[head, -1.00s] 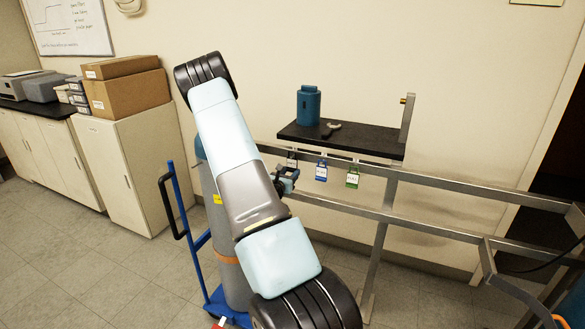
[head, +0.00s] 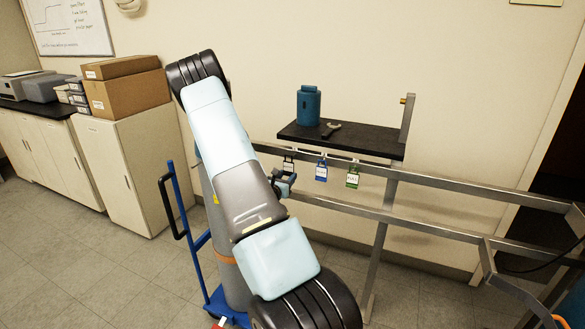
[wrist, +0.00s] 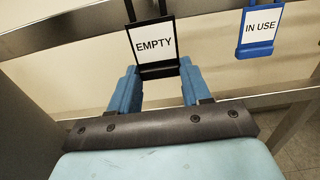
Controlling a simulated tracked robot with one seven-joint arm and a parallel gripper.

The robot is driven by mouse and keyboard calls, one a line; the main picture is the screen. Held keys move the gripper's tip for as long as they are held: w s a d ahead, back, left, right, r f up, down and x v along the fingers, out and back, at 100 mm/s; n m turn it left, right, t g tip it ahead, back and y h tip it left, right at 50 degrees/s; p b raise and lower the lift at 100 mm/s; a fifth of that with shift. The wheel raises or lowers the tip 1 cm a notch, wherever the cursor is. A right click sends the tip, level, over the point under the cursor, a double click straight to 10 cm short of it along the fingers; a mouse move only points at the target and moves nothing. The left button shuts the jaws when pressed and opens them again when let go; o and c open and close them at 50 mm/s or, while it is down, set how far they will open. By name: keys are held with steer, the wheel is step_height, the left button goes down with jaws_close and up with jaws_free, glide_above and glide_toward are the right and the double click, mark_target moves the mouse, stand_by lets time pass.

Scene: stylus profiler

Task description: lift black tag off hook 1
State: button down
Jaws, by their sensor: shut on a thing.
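The black tag (wrist: 154,42) with a white label reading EMPTY is upright in the wrist view, between my blue fingertips. My gripper (wrist: 158,74) is shut on its lower part, one finger at each side. In the head view the black tag (head: 288,165) is small, at the left end of the tag row. My gripper (head: 284,181) is just below it there. The top of the tag is cut off in the wrist view, and hook 1 is too small to make out, so I cannot tell whether they touch.
A blue tag (head: 321,171) reading IN USE and a green tag (head: 352,176) hang to the right on the metal rail (head: 450,195). A black shelf (head: 350,142) behind holds a blue container (head: 308,105) and a wrench (head: 331,129). A gas cylinder on a blue cart (head: 205,240) stands left.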

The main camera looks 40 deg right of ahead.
steer(key=shift+v, duration=2.45)
